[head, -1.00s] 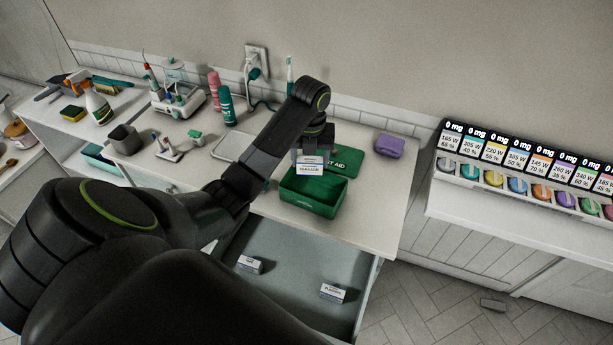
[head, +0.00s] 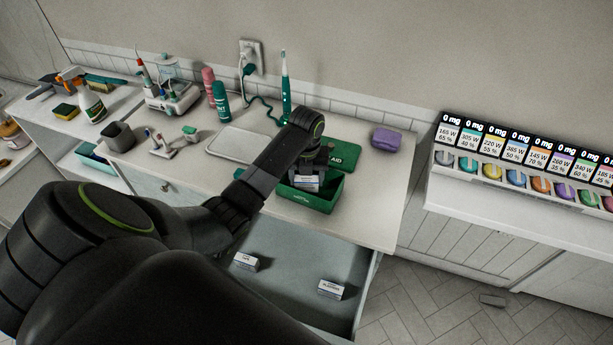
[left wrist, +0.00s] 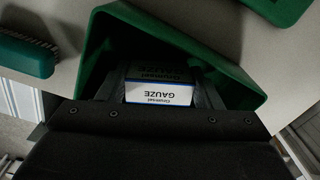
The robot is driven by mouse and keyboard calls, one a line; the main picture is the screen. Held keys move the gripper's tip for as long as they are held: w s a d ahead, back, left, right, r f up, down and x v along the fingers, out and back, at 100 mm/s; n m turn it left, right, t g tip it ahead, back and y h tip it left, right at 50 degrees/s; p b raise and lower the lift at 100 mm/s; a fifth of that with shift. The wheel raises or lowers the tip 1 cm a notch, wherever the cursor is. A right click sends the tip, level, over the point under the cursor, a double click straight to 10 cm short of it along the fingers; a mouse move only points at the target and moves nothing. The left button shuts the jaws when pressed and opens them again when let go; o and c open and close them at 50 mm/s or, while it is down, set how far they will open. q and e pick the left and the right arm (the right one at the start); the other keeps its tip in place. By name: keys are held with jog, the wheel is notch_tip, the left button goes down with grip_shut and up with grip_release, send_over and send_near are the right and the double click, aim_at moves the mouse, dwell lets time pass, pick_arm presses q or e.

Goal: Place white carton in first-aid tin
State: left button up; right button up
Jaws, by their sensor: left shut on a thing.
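The white carton (head: 306,181), a small box with a blue edge, is held at the green first-aid tin (head: 314,201) on the counter. My left gripper (head: 308,178) is shut on the carton, pointing down into the open tin. In the left wrist view the carton (left wrist: 158,92), labelled gauze, sits between the two fingers (left wrist: 158,90), inside the rim of the tin (left wrist: 112,32). Whether it touches the tin's floor is hidden. The tin's green lid (head: 346,155) lies behind it. My right gripper is not in view.
An open drawer (head: 290,275) below the counter holds two small white cartons, one at left (head: 245,261) and one at right (head: 331,289). A purple box (head: 386,139) stands right of the lid. A green brush (left wrist: 28,55) lies beside the tin.

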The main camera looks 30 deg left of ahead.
pick_arm(q)
jog(key=o, duration=0.9)
jog(key=shift+o, duration=0.2)
notch_tip(320, 180, up, 4)
jog(key=shift+w+r+b, duration=0.1)
jog(key=shift+r+b, duration=0.15)
jog(key=shift+b, duration=0.3)
notch_tip(320, 180, up, 8)
jog(key=p, duration=0.5)
jog(key=shift+f+p, duration=0.2)
jog(key=shift+p, duration=0.15)
